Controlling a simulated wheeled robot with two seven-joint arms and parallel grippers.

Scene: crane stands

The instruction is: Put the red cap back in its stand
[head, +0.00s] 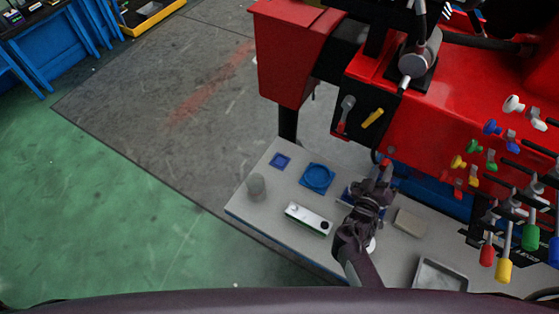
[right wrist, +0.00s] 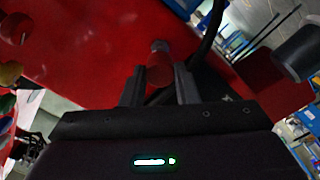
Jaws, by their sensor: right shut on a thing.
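The red cap (head: 386,164) is held upright at the tip of my right gripper (head: 382,180), above the grey table (head: 262,212). In the right wrist view the cap (right wrist: 159,72) sits between the two fingers of my right gripper (right wrist: 159,88), with a grey end showing past it. Blue holders lie on the table: a small square one (head: 280,161), a larger one with a round recess (head: 317,177), and one partly hidden by my right gripper (head: 346,197). I cannot tell which is the cap's stand. My left gripper is not in view.
The red crane body (head: 455,100) stands close behind the gripper, with coloured levers (head: 503,245) at the right.

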